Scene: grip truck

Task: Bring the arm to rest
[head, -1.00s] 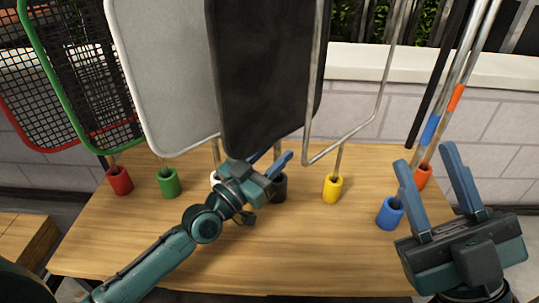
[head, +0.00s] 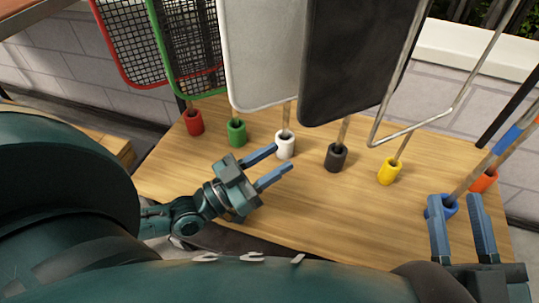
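My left gripper (head: 272,165) is open and empty above the wooden table. Its two blue fingers point right, toward the white holder (head: 285,145), with one fingertip close to it in the picture; I cannot tell if they touch. My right gripper (head: 457,199) is open at the lower right. Its fingers point up in front of the blue holder (head: 445,205), and nothing shows held between them. My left arm's links and body cover the lower left and bottom of the view.
The wooden table (head: 310,215) carries a row of holders: red (head: 194,122), green (head: 236,132), black (head: 335,157), yellow (head: 389,171) and orange (head: 484,180). Framed mesh, white (head: 262,50) and black (head: 355,55) panels stand in them. The table's front middle is clear.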

